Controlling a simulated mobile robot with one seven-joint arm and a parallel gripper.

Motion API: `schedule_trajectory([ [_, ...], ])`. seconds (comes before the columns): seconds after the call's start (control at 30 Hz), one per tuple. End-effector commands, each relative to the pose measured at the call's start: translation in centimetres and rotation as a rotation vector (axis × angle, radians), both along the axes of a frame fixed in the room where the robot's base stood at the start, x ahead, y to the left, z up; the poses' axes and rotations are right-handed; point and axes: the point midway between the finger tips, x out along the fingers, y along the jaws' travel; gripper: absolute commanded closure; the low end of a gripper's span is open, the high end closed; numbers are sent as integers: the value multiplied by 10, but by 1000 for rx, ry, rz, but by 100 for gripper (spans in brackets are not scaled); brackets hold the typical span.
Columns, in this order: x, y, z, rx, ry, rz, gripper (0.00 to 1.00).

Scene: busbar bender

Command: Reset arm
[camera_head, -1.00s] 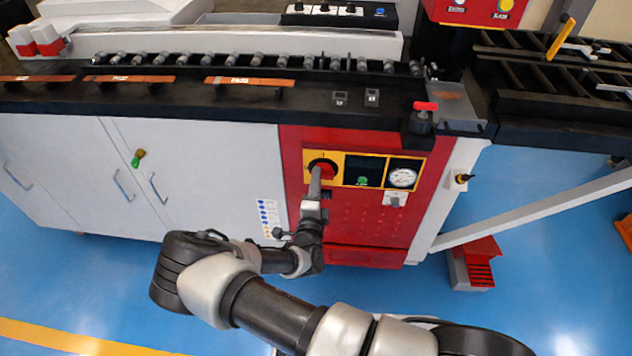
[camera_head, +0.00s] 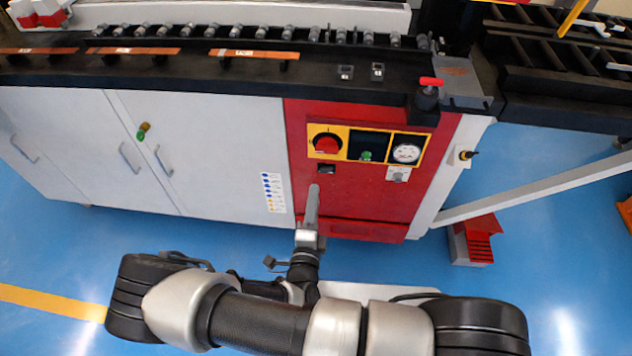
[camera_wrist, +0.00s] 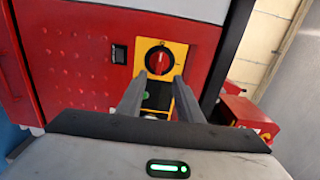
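My gripper (camera_head: 313,190) is in front of the lower part of the red control panel (camera_head: 365,195), below the red rotary switch (camera_head: 327,144) on its yellow plate. The gripper is apart from the switch. In the wrist view the two fingers of my gripper (camera_wrist: 158,88) stand apart with nothing between them, and the switch (camera_wrist: 159,60) shows just beyond the tips. A green button (camera_head: 366,156) and a round gauge (camera_head: 406,153) sit right of the switch. My arm is folded low in front of the machine.
White cabinet doors (camera_head: 225,150) with handles stand left of the panel. A grey slanted brace (camera_head: 540,195) and a red foot pedal (camera_head: 478,238) are at the right. The blue floor (camera_head: 60,250) is open at left.

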Motion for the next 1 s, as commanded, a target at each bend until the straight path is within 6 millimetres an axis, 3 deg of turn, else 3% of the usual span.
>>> schedule_trajectory([
  [0.2,-17,1,0,0,0,0,67],
  [0.77,-18,0,1,3,-1,-2,67],
  [0.87,-15,-4,10,50,-9,-47,67],
  [1.0,-5,-28,47,265,-49,-253,67],
])
